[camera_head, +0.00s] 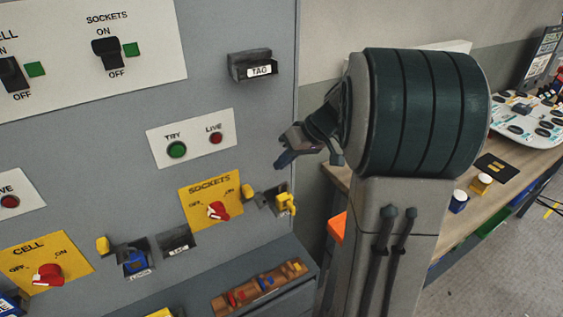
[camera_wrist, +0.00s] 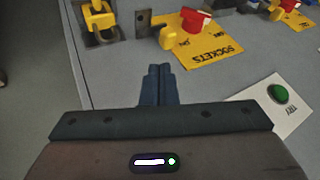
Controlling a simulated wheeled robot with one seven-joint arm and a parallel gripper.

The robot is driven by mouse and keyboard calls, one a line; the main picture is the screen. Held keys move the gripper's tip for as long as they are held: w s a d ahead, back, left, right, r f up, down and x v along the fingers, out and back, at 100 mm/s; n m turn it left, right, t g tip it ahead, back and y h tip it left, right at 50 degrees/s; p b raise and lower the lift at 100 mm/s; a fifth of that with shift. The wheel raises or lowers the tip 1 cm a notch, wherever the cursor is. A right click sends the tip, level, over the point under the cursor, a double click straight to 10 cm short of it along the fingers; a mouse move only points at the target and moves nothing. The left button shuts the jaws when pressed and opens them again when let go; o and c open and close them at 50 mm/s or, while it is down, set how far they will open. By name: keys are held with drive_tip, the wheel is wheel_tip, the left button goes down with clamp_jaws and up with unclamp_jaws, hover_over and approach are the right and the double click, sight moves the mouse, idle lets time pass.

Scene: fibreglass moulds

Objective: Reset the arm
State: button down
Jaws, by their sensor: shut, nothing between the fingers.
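My gripper (camera_head: 284,160) is at the end of my raised arm, in front of the grey control panel (camera_head: 255,130), to the right of the TRY/LIVE plate (camera_head: 190,138). In the wrist view its two dark fingers (camera_wrist: 158,74) are together with nothing between them. The panel appears turned upside down there. The yellow SOCKETS plate with its red rotary switch (camera_wrist: 195,20) lies beyond the fingertips, and a yellow padlock (camera_wrist: 100,20) is at upper left. I cannot tell the exact gap between fingers and panel.
A TAG holder (camera_head: 252,66) juts from the panel above my gripper.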

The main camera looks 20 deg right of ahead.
idle(0.3)
drive_tip(key=s+a+m+h, duration=0.1)
drive_tip(key=s+a+h, duration=0.2)
drive_tip(key=s, duration=0.7)
drive_tip(key=s+a+m+h, duration=0.2)
drive_tip(key=s+a+h, duration=0.1)
drive_tip(key=s, duration=0.7)
drive_tip(key=shift+s+a, duration=0.2)
drive_tip(key=shift+s, duration=0.2)
